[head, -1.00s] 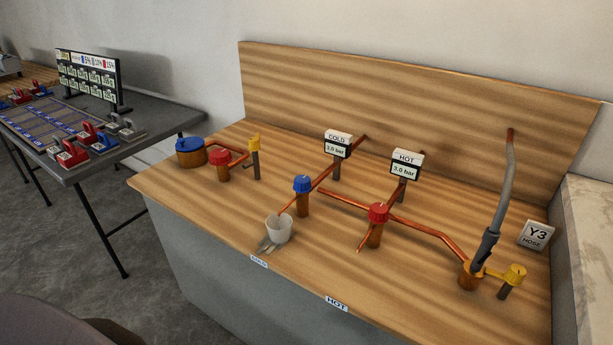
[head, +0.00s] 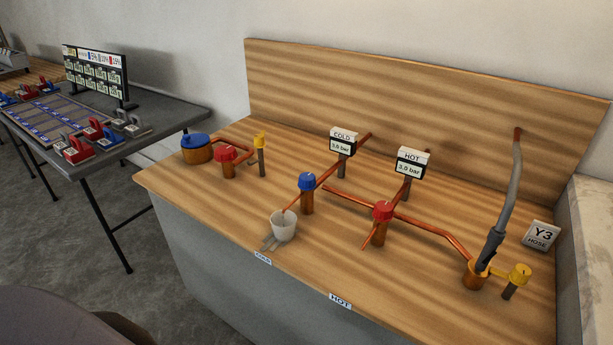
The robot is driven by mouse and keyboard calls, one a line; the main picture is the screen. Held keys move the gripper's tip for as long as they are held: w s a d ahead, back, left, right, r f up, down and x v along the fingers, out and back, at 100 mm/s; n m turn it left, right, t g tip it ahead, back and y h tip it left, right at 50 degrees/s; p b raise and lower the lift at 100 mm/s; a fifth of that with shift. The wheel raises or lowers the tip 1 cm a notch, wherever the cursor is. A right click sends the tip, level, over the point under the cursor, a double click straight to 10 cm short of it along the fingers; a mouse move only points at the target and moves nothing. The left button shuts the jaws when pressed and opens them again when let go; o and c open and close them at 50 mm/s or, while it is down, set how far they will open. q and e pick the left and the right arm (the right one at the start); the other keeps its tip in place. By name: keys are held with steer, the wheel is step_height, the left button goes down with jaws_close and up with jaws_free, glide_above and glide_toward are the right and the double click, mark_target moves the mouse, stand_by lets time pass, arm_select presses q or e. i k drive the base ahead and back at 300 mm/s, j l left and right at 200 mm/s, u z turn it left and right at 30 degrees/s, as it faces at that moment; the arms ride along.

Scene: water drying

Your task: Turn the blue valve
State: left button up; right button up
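The blue valve (head: 306,181) is a round blue knob on top of a short upright copper body, near the middle of the wooden bench in the head view. A copper pipe runs from it up to the right, past the COLD gauge sign (head: 343,142), which reads about 3.0 bar. A spout slopes down left from the valve into a white cup (head: 284,226). The cup stands at the bench's front edge above the COLD label (head: 263,258). Neither of my grippers shows in the head view.
A red valve (head: 382,210) stands right of the blue one, below the HOT sign (head: 411,162). A grey hose (head: 508,200) and a yellow valve (head: 519,274) are at the right. A blue-lidded copper pot (head: 196,148) and another red valve (head: 227,154) are at the left.

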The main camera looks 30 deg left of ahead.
mark_target(306, 181)
steer(key=u, duration=0.4)
steer(key=l+u, duration=0.1)
steer(key=u, duration=0.25)
steer(key=k+u, duration=0.1)
steer(key=u, duration=0.3)
